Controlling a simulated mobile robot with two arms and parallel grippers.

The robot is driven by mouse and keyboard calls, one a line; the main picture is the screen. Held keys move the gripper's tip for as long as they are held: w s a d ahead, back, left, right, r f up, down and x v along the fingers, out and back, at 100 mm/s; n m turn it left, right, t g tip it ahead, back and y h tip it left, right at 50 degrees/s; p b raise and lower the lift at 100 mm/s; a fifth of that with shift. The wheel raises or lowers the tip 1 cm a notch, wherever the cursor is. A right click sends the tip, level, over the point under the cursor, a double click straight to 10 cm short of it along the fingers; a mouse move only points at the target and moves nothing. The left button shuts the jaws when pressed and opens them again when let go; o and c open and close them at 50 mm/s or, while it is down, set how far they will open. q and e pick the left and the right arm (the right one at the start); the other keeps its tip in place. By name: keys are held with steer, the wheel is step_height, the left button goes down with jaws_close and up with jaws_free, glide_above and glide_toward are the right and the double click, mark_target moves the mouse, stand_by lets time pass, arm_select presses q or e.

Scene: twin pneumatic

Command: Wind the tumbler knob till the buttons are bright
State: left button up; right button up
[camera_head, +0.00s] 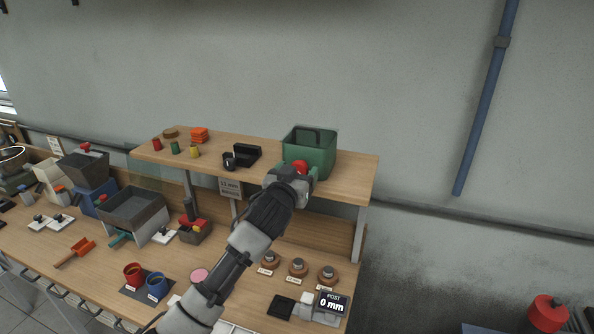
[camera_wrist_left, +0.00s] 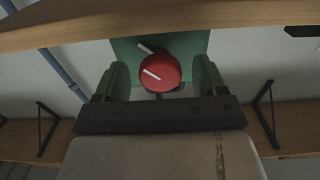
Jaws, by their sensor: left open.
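The tumbler appears to be the green open-topped box (camera_head: 322,152) on the raised wooden shelf. Its red round knob (camera_wrist_left: 158,72) with a white pointer line faces my left wrist camera; the line slants. Another white mark shows on the green face beside the knob. The knob also shows in the head view (camera_head: 299,166). My left gripper (camera_wrist_left: 160,80) is open, with one green finger on each side of the knob and visible gaps between. The box's inside is hidden, so I cannot see any buttons in it. My right gripper is not in view.
Small coloured pots (camera_head: 175,148), an orange stack (camera_head: 199,134) and a black holder (camera_head: 247,154) stand left on the shelf (camera_head: 350,180).

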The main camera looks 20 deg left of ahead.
arm_select(q)
steer(key=c, duration=0.9)
steer(key=shift+m, duration=0.3)
steer(key=shift+a+m, duration=0.1)
steer(key=shift+m, duration=13)
